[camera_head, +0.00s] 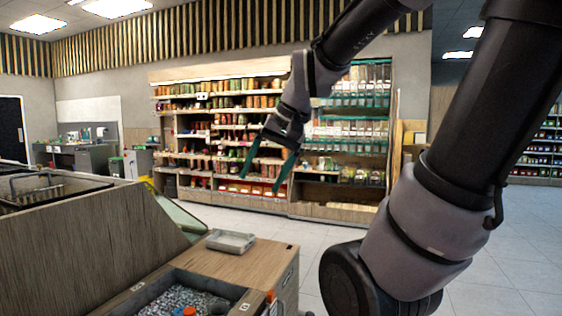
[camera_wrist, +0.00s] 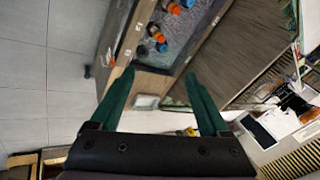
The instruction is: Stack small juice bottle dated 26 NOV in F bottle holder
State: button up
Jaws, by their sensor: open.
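My gripper (camera_head: 261,185) has two green fingers spread apart with nothing between them. It is raised in the air above and beyond the counter, and it also shows in the wrist view (camera_wrist: 160,84). Small bottles with orange caps lie in the bed of ice; one orange cap (camera_head: 189,312) shows at the bottom of the head view. Several show in the wrist view, one of them with an orange cap and a dark body (camera_wrist: 153,29). No date can be read on any bottle. I cannot pick out the F bottle holder.
The ice bin (camera_head: 165,279) is set into a wooden counter (camera_head: 262,256). A grey tray (camera_head: 230,241) lies on the counter behind it. A small orange item (camera_head: 270,296) shows at the bin's right edge. A tall wooden panel (camera_head: 95,245) stands left. Stocked shelves (camera_head: 225,125) are farther back.

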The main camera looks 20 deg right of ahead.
jog(key=s+d+r+t, duration=0.1)
jog(key=s+d+r+t+h, duration=0.1)
jog(key=d+r, duration=0.1)
jog(key=shift+s+d+t+h, duration=0.1)
jog(key=shift+s+t+h, duration=0.05)
jog(key=shift+t+h, duration=0.2)
